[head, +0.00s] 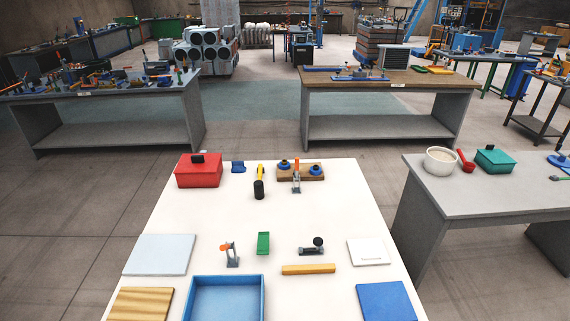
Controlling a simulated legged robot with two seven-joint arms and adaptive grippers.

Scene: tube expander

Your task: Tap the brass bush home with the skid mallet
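A mallet with a black head (259,190) and a yellow handle lies at the far middle of the white table, its handle pointing away. Right of it, a brown wooden block (314,178) carries two blue round parts with dark centres, and an orange-tipped grey clamp (297,183) stands at its front. A second orange-tipped grey clamp (232,256) stands nearer, left of a green tray (263,243). A dark grey fixture with a black knob (312,248) is right of the tray. I cannot make out a brass bush for certain. Neither gripper is in view.
The white table (215,215) also holds a red box (199,175), a small blue holder (238,167), a yellow bar (308,269), a blue tray (224,279) and flat plates along the sides. A grey bench (470,200) stands close on the right.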

